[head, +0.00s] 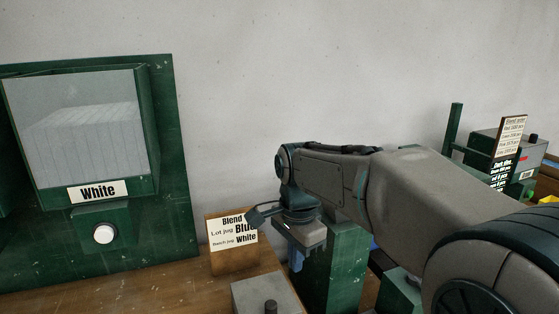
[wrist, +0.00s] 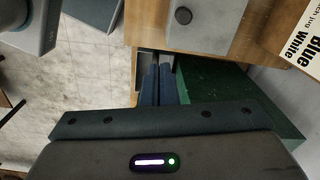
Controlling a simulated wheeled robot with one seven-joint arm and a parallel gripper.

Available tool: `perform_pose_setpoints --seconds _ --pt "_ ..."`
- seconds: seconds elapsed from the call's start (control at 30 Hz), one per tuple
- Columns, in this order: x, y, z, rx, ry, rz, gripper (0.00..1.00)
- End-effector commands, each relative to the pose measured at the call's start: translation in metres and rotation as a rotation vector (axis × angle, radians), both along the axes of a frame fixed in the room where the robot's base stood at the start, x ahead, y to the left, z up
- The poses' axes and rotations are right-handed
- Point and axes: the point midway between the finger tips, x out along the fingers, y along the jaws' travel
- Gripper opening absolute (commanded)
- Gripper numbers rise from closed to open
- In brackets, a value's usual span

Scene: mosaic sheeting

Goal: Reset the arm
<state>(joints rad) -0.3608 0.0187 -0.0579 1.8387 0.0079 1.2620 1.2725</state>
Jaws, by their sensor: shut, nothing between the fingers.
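My gripper (head: 297,262) points down at the end of my outstretched arm in the head view, beside a tall green block (head: 340,262). Its blue fingers also show in the wrist view (wrist: 158,76), close together, shut and empty. The same green block (wrist: 235,95) lies just right of the fingers there. I cannot tell how far the fingertips are from it. My arm hides part of the bench behind it.
A green dispenser (head: 172,150) labelled "White" stands left, with a white button (head: 104,233). A blend sign (head: 232,260) and a grey box with a dark knob (head: 270,306) sit near my gripper. Green equipment and signs (head: 511,135) stand at right. Tiled floor (wrist: 85,65) lies beyond the bench.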

Motion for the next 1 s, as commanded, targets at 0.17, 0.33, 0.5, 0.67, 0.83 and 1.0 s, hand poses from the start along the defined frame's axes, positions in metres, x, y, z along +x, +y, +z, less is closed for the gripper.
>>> perform_pose_setpoints --seconds 0.17,0.33,0.5,0.67,0.83,1.0 --pt "-0.042 -0.049 -0.01 0.002 -0.077 0.276 0.0" --pt "-0.085 -0.084 -0.028 -0.034 -0.15 0.55 0.0" --pt "-0.122 -0.107 -0.05 -0.092 -0.202 0.786 0.0" --pt "-0.142 -0.117 -0.064 -0.133 -0.221 0.918 0.0" --pt "-0.147 -0.12 -0.068 -0.146 -0.227 0.962 0.0" --pt "-0.147 -0.119 -0.068 -0.146 -0.227 0.962 0.0"
